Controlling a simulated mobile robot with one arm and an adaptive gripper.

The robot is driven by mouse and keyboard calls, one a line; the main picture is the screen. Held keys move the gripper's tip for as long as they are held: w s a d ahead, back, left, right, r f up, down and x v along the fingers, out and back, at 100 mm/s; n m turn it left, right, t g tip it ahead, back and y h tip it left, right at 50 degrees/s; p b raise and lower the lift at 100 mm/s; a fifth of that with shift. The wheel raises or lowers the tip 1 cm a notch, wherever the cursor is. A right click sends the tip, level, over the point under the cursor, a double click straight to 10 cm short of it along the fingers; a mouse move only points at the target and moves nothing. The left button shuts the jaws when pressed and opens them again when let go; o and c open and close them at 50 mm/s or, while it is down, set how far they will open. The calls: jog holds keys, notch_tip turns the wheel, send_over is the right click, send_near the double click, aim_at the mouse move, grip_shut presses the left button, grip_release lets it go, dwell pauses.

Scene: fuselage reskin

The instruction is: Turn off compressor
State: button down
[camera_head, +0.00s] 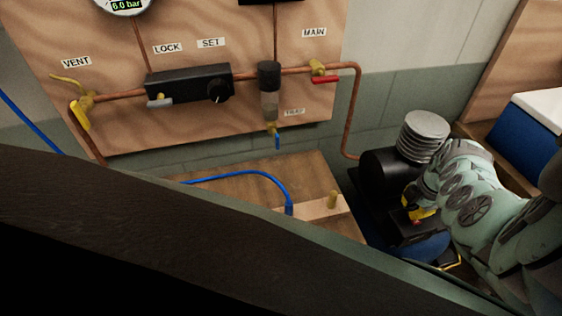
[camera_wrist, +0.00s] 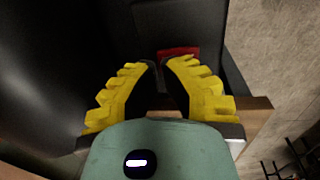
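The compressor (camera_head: 385,172) stands at the right in the head view, with a black body, a ribbed grey cylinder on top and a blue tank (camera_head: 432,246) below. A dark box (camera_head: 414,235) on its near side carries a small red part. My gripper (camera_head: 415,206) has yellow fingers and is close above this box. In the wrist view my gripper (camera_wrist: 160,66) has its fingertips drawn close together, with no object seen between them. A red switch (camera_wrist: 179,51) shows just past the tips, partly covered by the right finger. I cannot tell whether they touch or which way the switch is set.
A wooden panel (camera_head: 200,125) on the wall carries copper pipes, valves and a gauge reading 6.0 bar. A copper pipe (camera_head: 350,115) runs down toward the compressor. A wooden bench with a blue hose (camera_head: 245,173) is left of it. A blue-and-white box (camera_head: 525,140) stands at the right.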

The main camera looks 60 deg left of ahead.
jog(key=shift+f, duration=0.25)
dwell(0.4)
jog(key=shift+w+a+f+b, duration=0.1)
jog(key=shift+w+a+b, duration=0.15)
jog(key=shift+a, duration=0.25)
jog(key=shift+w+a+f+b, duration=0.1)
jog(key=shift+a+b, duration=0.2)
jog(key=shift+a, duration=0.15)
jog(key=shift+r, duration=0.15)
jog(key=shift+r+p, duration=0.75)
jog(key=shift+p, duration=0.1)
